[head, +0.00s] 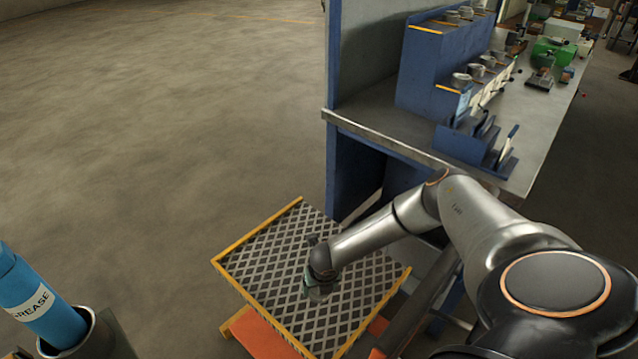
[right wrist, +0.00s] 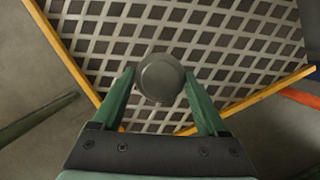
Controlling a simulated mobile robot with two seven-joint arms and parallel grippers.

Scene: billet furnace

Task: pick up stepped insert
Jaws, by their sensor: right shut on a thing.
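The stepped insert (right wrist: 161,78) is a round grey metal piece with a flat top. In the right wrist view it sits between the fingertips of my right gripper (right wrist: 160,88), which is shut on it. Below it is a patterned grate tray (right wrist: 245,45) with yellow edges. In the head view my right gripper (head: 312,262) is over the tray (head: 265,262), and the insert is mostly hidden there by the wrist. I cannot tell whether the insert touches the tray. My left gripper is not in view.
A blue workbench (head: 400,150) with a grey top stands behind the tray, carrying a blue rack (head: 425,65) and several small parts. A blue grease tube (head: 35,300) stands in a holder at the lower left. The floor at left is clear.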

